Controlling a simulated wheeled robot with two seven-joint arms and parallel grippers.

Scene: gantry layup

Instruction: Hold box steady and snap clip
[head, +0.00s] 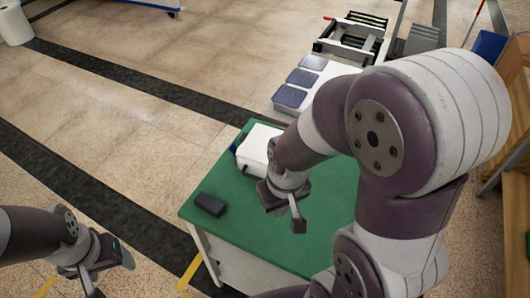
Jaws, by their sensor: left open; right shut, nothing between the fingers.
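A white box (255,146) sits on the green tabletop (240,238) near its far left edge, partly hidden behind my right arm. A dark blue and black part shows at the box's left side; I cannot tell if it is the clip. A small black block (210,204) lies apart from the box near the table's left corner. My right gripper (298,224) is shut and empty, in front of the box and right of the black block. My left gripper (96,292) is open, low at the left and off the table.
Behind the table, a white surface holds several dark blue pads (290,97). A black-railed frame (352,38) stands beyond it. Wooden shelving (518,95) is at the right. My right arm hides the table's right part.

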